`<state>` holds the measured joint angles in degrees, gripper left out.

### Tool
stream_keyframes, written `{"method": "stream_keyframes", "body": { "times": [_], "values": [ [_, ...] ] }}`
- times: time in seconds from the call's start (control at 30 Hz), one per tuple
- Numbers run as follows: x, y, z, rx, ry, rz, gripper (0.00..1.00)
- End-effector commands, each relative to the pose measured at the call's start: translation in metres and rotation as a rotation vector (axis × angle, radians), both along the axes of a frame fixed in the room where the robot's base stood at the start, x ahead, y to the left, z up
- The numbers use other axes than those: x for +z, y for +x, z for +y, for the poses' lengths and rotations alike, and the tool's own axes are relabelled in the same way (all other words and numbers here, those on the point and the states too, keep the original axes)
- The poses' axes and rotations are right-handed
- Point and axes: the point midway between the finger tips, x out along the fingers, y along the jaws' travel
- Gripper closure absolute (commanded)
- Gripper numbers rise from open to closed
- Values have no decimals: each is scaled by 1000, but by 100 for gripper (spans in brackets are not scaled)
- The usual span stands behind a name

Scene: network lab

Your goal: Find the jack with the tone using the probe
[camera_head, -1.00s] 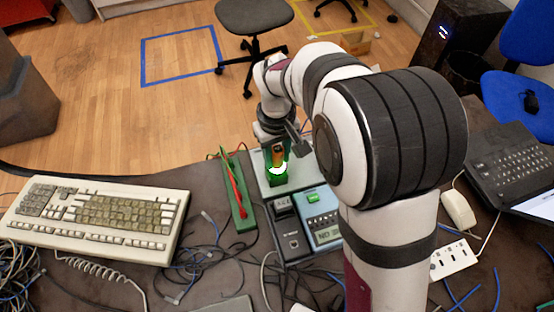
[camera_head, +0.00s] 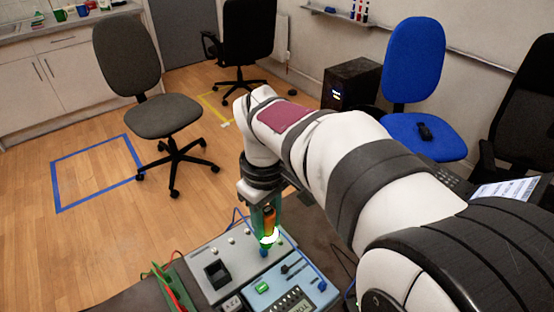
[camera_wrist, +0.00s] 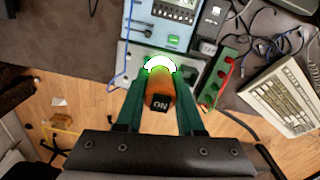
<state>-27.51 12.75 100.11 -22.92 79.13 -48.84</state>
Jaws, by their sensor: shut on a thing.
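My gripper (camera_head: 266,226) has green fingers shut on an orange probe (camera_wrist: 159,97) with a black "ON" label. The probe points down, and its tip glows bright white and green in both views. In the head view the tip is over the right part of a grey panel (camera_head: 240,262), close to a blue plug or jack (camera_head: 263,253). I cannot tell whether the tip touches the panel. Several small round fittings sit along the panel's back. The wrist view shows the panel (camera_wrist: 137,52) beyond the tip; the glow hides the spot just under it.
A blue device (camera_head: 285,290) with a display adjoins the panel. A green holder (camera_head: 172,290) with red leads stands left of it; the wrist view also shows it (camera_wrist: 217,80). A beige keyboard (camera_wrist: 283,97) and loose cables lie nearby. Chairs stand on the floor beyond.

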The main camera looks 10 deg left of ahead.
Motion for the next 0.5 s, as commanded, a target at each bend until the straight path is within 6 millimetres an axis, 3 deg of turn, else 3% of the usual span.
{"method": "stream_keyframes", "body": {
  "times": [0.2,0.5],
  "values": [
    [17,0,0,-1,1,-2,100],
    [20,0,0,0,1,-1,100]
  ]
}}
